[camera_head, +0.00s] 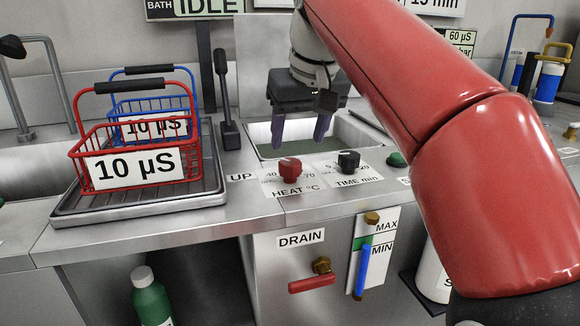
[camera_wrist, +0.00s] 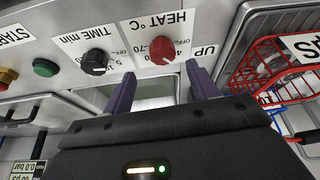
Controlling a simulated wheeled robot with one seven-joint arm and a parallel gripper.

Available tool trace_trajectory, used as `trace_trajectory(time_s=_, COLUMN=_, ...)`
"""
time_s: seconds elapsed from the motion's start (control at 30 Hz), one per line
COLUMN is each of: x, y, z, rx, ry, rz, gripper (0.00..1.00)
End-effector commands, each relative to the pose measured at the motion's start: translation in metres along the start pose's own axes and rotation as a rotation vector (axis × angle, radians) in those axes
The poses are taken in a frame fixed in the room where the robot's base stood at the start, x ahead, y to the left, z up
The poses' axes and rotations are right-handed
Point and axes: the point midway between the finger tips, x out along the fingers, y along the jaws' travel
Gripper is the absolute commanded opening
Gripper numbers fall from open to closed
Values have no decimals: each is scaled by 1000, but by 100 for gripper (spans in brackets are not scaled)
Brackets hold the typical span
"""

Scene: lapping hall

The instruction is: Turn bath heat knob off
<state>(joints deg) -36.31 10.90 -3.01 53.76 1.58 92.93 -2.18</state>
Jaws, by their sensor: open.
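The red bath heat knob (camera_head: 290,170) sits on the counter's front panel above the label HEAT °C, with a printed scale around it. It also shows in the wrist view (camera_wrist: 162,51), ahead of my fingers. I cannot read its exact setting. My gripper (camera_head: 301,136) is open and empty, pointing down over the bath opening, behind the heat knob in the head view. In the wrist view its two purple fingers (camera_wrist: 158,86) stand apart, with the red knob beyond the gap between them. The fingers appear apart from the knob.
A black TIME knob (camera_head: 348,161) and a green button (camera_head: 396,160) are right of the heat knob. A black lever (camera_head: 228,100) stands left. Red (camera_head: 135,165) and blue (camera_head: 158,92) baskets sit on a tray (camera_head: 140,210). A red drain handle (camera_head: 312,284) is below.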

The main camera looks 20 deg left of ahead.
Motion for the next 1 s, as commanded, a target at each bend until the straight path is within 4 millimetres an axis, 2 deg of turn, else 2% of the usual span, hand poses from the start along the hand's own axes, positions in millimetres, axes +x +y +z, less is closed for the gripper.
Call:
trace_trajectory(time_s=0.17, x=16, y=-5, z=-2, rx=-10, ry=-3, rz=-3, gripper=59)
trace_trajectory(time_s=0.4, x=56, y=-5, z=-2, rx=-9, ry=-3, rz=-3, gripper=59)
trace_trajectory(time_s=0.53, x=71, y=-5, z=-2, rx=-9, ry=-1, rz=-3, gripper=59)
trace_trajectory(time_s=0.7, x=78, y=-5, z=-3, rx=-9, ry=1, rz=-3, gripper=59)
trace_trajectory(time_s=0.93, x=78, y=-4, z=-3, rx=-8, ry=1, rz=-3, gripper=59)
trace_trajectory(time_s=1.0, x=78, y=-4, z=-3, rx=-8, ry=1, rz=-3, gripper=50)
